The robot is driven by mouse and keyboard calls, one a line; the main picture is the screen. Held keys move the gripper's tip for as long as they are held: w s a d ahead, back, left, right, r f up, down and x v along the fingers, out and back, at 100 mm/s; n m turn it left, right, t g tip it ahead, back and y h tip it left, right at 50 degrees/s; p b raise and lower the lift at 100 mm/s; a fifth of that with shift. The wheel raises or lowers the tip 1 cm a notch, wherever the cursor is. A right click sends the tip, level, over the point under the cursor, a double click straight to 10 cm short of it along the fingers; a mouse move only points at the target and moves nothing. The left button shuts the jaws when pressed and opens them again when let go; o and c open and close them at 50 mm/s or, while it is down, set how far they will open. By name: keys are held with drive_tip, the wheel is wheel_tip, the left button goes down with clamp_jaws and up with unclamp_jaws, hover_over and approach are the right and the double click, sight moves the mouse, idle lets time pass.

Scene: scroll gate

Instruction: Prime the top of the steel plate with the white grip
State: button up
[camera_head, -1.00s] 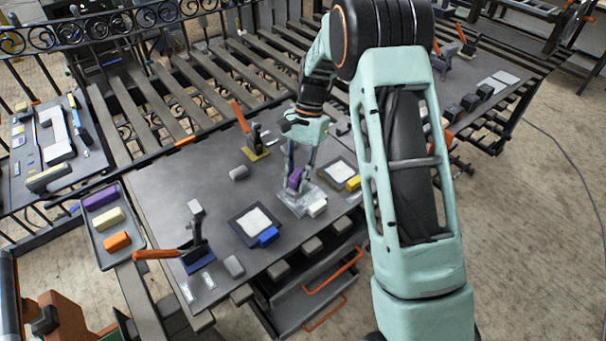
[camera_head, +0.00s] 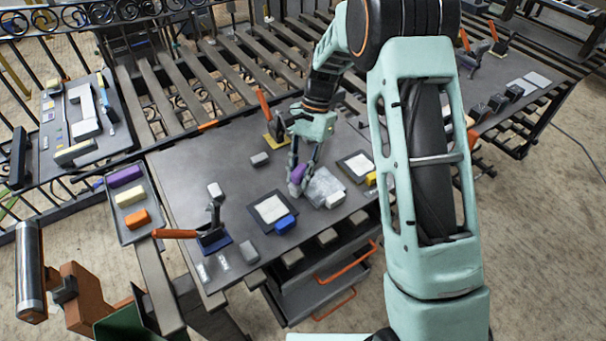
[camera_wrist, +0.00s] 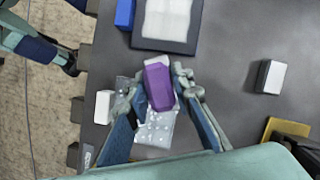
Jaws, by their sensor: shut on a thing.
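My gripper (camera_head: 297,184) is shut on a purple block (camera_head: 298,172), which also shows between the fingers in the wrist view (camera_wrist: 159,88). The steel plate with the white grip (camera_head: 322,184) lies on the dark table, right of the block. In the wrist view its grey top (camera_wrist: 157,133) carries scattered pale specks, and the block covers part of it. The white grip (camera_head: 335,201) sits at its front edge and shows in the wrist view (camera_wrist: 104,106). The block is at the plate's left end; I cannot tell whether it touches the top.
A dark-framed pale plate with a blue grip (camera_head: 285,223) lies left; one with a yellow grip (camera_head: 371,178) lies right. A tray (camera_head: 151,190) holds purple, cream and orange blocks. Orange-handled clamps (camera_head: 214,240) and small grey blocks (camera_head: 260,159) stand on the table (camera_head: 190,165).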

drive_tip(key=shift+w+d+p, duration=0.25)
drive_tip(key=shift+w+d, duration=0.8)
drive_tip(key=shift+d, duration=0.35)
drive_tip(key=shift+w+d+p, duration=0.2)
drive_tip(key=shift+w+d, duration=0.9)
drive_tip(key=shift+d, duration=0.35)
drive_tip(key=shift+w+d+p, duration=0.25)
drive_tip(key=shift+w+d, duration=0.8)
drive_tip(key=shift+d, duration=0.35)
wheel_tip(320, 180, up, 6)
drive_tip(key=p, duration=0.3)
drive_tip(key=shift+p, duration=0.35)
drive_tip(key=shift+r, duration=0.15)
wheel_tip(320, 180, up, 3)
drive_tip(key=shift+f+p, duration=0.1)
drive_tip(key=shift+p, duration=0.9)
drive_tip(key=shift+s, duration=0.15)
